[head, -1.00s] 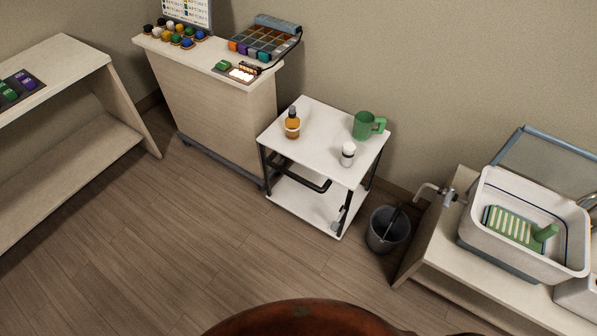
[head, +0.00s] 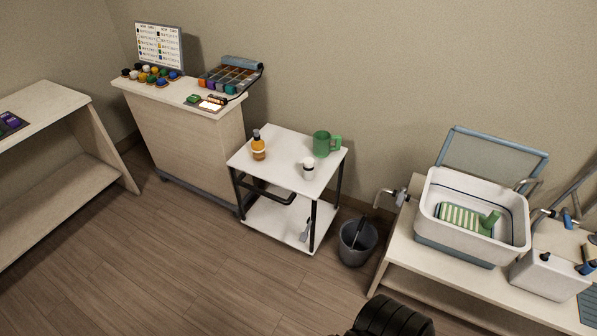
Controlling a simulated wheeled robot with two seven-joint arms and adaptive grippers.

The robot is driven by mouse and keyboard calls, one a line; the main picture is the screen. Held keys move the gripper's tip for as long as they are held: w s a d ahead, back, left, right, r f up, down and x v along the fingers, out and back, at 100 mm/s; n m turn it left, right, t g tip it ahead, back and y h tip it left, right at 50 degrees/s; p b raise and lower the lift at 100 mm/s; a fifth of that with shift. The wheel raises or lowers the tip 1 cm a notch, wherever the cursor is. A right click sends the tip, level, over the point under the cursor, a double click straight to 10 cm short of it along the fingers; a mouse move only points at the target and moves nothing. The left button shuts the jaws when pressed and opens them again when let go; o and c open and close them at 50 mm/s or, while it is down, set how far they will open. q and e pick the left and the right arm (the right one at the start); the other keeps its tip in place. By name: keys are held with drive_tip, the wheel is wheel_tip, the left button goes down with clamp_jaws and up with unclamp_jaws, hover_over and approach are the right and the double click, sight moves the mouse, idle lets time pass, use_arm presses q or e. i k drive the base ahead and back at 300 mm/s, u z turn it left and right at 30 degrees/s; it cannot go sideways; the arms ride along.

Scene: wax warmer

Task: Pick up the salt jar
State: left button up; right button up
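A small white jar (head: 308,169), which looks like the salt jar, stands upright on the white top of a small cart (head: 285,178), near its front right part. A green mug (head: 326,144) stands behind it and an amber bottle with a dark cap (head: 258,147) stands to its left. Nothing touches the jar. Neither of my grippers shows in the head view. A dark rounded part at the bottom edge seems to be mine.
A grey bucket (head: 357,241) stands on the floor right of the cart. A low bench (head: 400,252) with a white basin (head: 510,215) is at the right. A cabinet (head: 190,135) with several small pots is behind left. A shelf (head: 60,185) is at far left. The floor in front is clear.

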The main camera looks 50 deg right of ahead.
sight(308, 173)
drive_tip(key=u, duration=0.05)
drive_tip(key=i, duration=1.7)
drive_tip(key=z, duration=0.7)
drive_tip(key=i, duration=1)
drive_tip(key=z, duration=1.6)
drive_tip(key=i, duration=0.7)
drive_tip(key=z, duration=0.6)
